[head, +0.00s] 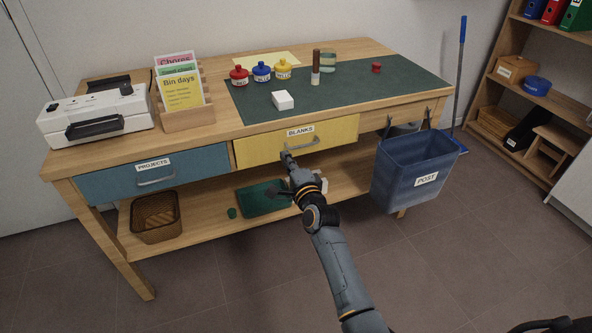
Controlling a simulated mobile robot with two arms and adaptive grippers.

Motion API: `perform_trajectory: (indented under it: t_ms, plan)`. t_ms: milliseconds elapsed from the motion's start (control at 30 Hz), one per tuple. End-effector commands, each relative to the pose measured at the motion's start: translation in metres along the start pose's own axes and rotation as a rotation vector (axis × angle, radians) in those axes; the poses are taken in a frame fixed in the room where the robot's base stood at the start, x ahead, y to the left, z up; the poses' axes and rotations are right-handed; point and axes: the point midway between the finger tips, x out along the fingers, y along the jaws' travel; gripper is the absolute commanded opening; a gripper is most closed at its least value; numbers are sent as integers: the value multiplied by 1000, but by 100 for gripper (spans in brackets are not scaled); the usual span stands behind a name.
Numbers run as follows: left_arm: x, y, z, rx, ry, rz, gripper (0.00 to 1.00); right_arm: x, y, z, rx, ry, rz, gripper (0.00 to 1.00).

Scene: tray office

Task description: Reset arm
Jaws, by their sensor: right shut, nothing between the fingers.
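My right gripper (289,158) is shut and empty. It is in front of the yellow drawer (262,148) labelled BLANKS, below and left of its metal handle (302,144). I cannot tell whether the fingertips touch the drawer front. My right arm reaches up from the bottom of the view. The left gripper does not show.
The wooden desk (222,131) carries a green mat (340,98), ink bottles, a white block (283,100), a card rack and a white printer (95,118). A blue drawer (150,172) is at left. A blue POST bin (415,170) hangs at right. Floor in front is clear.

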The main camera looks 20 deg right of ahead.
Motion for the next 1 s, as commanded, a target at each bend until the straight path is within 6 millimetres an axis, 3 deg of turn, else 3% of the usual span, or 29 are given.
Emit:
perform_trajectory:
  t_ms: [200,567,667,767,900,1000]
  plan:
    - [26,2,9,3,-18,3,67,-38,-1,0,-1,0,1,0]
    - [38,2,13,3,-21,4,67,-57,6,2,-22,-8,17,0]
    - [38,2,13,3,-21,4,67,-71,32,9,-129,-49,94,0]
    - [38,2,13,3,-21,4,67,-104,80,20,-334,-139,237,0]
    - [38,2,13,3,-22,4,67,-176,157,33,-685,-342,472,0]
    - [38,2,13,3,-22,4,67,-233,200,36,-901,-505,616,0]
